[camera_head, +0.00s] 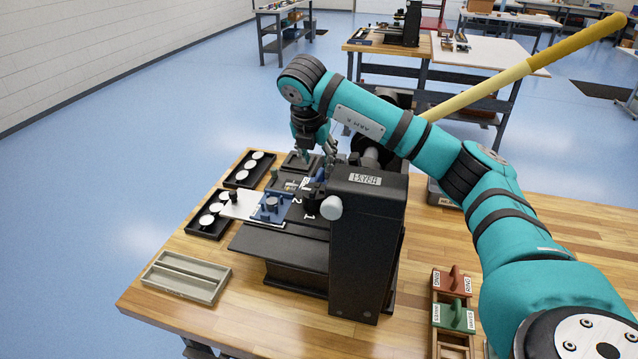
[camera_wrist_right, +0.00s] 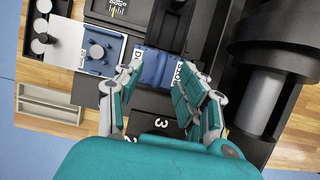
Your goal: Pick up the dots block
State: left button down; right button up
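The dots block is blue with white labels at its two ends; in the right wrist view the dots block (camera_wrist_right: 158,66) lies between my fingers, and one finger partly covers the right label. In the head view only a small part of the dots block (camera_head: 316,186) shows, beside the press. My right gripper (camera_head: 318,158) reaches down over it from behind the press. In the right wrist view my right gripper (camera_wrist_right: 154,80) has its fingers spread apart, one toward each end of the block. I cannot tell whether they touch it. My left gripper is not in view.
The black press (camera_head: 368,240) stands close to the right gripper. A blue piece with a knob (camera_head: 270,207) sits on a white plate. Black trays (camera_head: 228,184) hold white discs. A grey tray (camera_head: 186,277) is at front left. Red (camera_head: 450,281) and green blocks (camera_head: 454,316) are at right.

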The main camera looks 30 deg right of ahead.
aim_at(320, 171)
jog(key=shift+s, duration=0.2)
jog(key=shift+s+d+f+p, duration=0.1)
jog(key=shift+f+p, duration=0.2)
jog(key=shift+p, duration=0.15)
jog(key=p+x, duration=0.2)
jog(key=x, duration=0.2)
jog(key=shift+f, duration=0.55)
grip_shut()
jog(key=shift+r, duration=0.1)
